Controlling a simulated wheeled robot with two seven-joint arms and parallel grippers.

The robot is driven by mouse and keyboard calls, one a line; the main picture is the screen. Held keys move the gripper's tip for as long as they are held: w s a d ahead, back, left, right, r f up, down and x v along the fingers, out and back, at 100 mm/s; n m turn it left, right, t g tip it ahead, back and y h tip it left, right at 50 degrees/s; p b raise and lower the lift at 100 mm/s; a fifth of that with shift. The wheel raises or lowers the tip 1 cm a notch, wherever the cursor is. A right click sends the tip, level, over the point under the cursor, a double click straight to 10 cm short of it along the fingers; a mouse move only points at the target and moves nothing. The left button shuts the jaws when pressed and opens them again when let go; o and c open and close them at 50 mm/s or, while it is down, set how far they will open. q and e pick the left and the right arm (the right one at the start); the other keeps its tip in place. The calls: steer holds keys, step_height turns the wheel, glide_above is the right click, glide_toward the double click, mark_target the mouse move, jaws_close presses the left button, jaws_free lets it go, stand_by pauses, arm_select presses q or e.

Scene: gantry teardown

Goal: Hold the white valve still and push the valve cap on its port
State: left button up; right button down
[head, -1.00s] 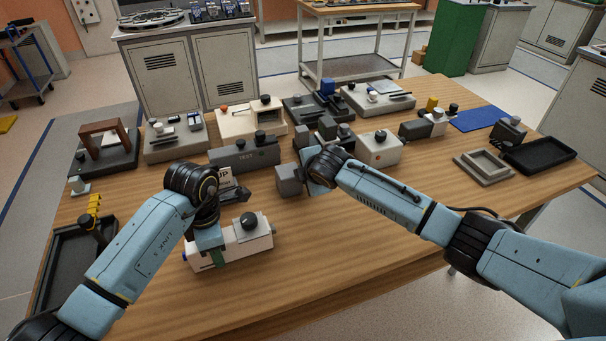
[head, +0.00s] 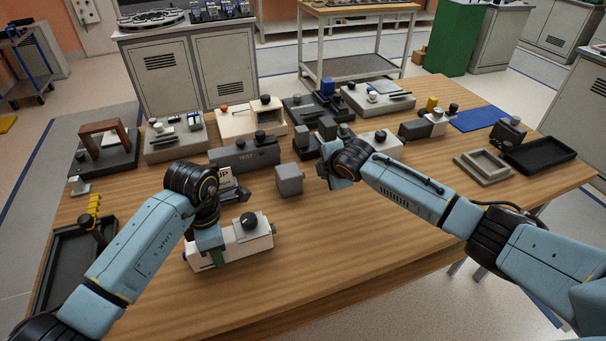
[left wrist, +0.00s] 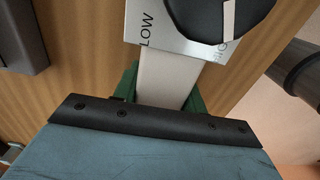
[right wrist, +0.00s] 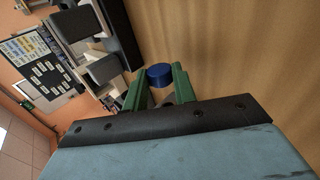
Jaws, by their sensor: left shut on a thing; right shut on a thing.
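The white valve (head: 240,247) lies on the table front, with a black knob (head: 249,220) on a plate. My left gripper (head: 217,254) is shut on its white body; the left wrist view shows the green fingers on either side of the body (left wrist: 165,80), beside the plate with LOW lettering. A small blue part shows at the valve's left end. My right gripper (right wrist: 160,88) is shut on a blue round cap (right wrist: 160,74), seen between its green fingertips in the right wrist view. In the head view that hand is above the table, right of the valve, and the cap is hidden.
A grey cube block (head: 289,180) stands between the two hands. A dark TEST box (head: 245,156) and several fixtures line the table behind. A black tray (head: 70,265) is at the left. The front right of the table is clear.

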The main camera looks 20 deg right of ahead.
steer(key=shift+d, duration=0.35)
steer(key=w+a+r+m+g, duration=0.2)
steer(key=w+a+r+g, duration=0.15)
steer(key=r, duration=0.35)
steer(key=s+a+f+g, duration=0.2)
steer(key=s, duration=0.3)
steer(key=s+a+f+n+g, duration=0.1)
steer(key=s+a+f+g, duration=0.1)
steer(key=s, duration=0.3)
steer(key=s+a+f+n+g, duration=0.1)
steer(key=s+a+f+g, duration=0.1)
steer(key=s, duration=0.4)
steer(key=shift+a+g, duration=0.55)
steer(key=shift+g, duration=0.7)
steer(key=shift+f, duration=0.1)
steer(key=shift+a, duration=2.8)
